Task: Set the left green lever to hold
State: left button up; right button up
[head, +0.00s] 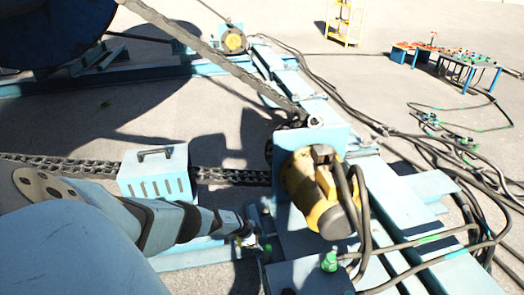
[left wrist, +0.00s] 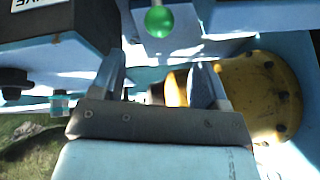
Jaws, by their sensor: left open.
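My left gripper (head: 250,238) is at the end of my left arm, low in the middle of the head view, beside the blue machine frame. A small green knob (head: 267,248) shows right at its fingertips. Another green knob (head: 329,262) stands further right on a dark blue box (head: 310,278). In the left wrist view my left gripper (left wrist: 160,75) is open, its two fingers apart with nothing between them. A round green knob (left wrist: 159,21) on a pale stem lies just beyond the fingers, apart from them. I cannot tell the lever's setting. My right gripper is out of view.
A yellow motor (head: 318,190) with thick cables sits close to the gripper; it also shows in the left wrist view (left wrist: 262,95). A pale blue vented box (head: 155,175) and a chain (head: 230,176) lie behind my arm. Cables cover the floor at right.

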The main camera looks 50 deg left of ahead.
pick_arm(q)
jog(key=p+v, duration=0.2)
jog(key=v, duration=0.1)
jog(key=shift+s+r, duration=0.1)
jog(key=shift+r, duration=0.15)
jog(key=shift+s+a, duration=0.1)
jog(key=shift+s, duration=0.05)
dwell(0.4)
